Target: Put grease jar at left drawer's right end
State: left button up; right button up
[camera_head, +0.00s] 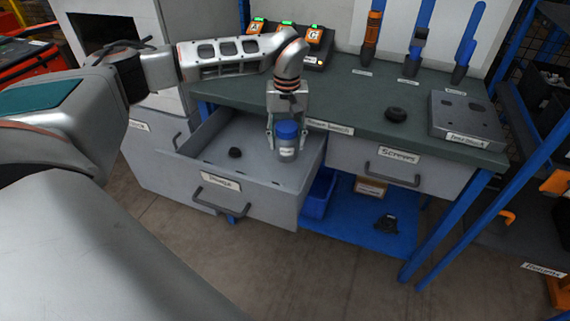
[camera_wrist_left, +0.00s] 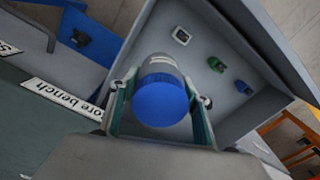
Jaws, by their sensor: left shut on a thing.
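The grease jar (camera_head: 287,148) is a grey jar with a blue lid. My left gripper (camera_head: 286,130) is shut on it and points down at the right end of the open left drawer (camera_head: 255,205). The jar looks upright; I cannot tell whether its base touches the drawer floor. In the left wrist view the blue lid (camera_wrist_left: 160,100) shows between the fingers of the left gripper (camera_wrist_left: 158,106), with the drawer floor (camera_wrist_left: 200,95) beyond. My right gripper is not in view.
The bench top (camera_head: 350,115) lies behind; the right drawer (camera_head: 395,170) is shut.

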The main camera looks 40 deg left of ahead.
aim_at(287, 155)
pick_arm(q)
notch_tip(287, 155, down, 6)
jog(key=shift+f+b, duration=0.1)
jog(key=shift+b, duration=0.3)
notch_tip(287, 155, down, 4)
jog(key=shift+f+b, duration=0.1)
jog(key=shift+b, duration=0.3)
jog(key=shift+f, duration=0.1)
jog(key=o, duration=1.4)
jog(key=shift+c, duration=0.2)
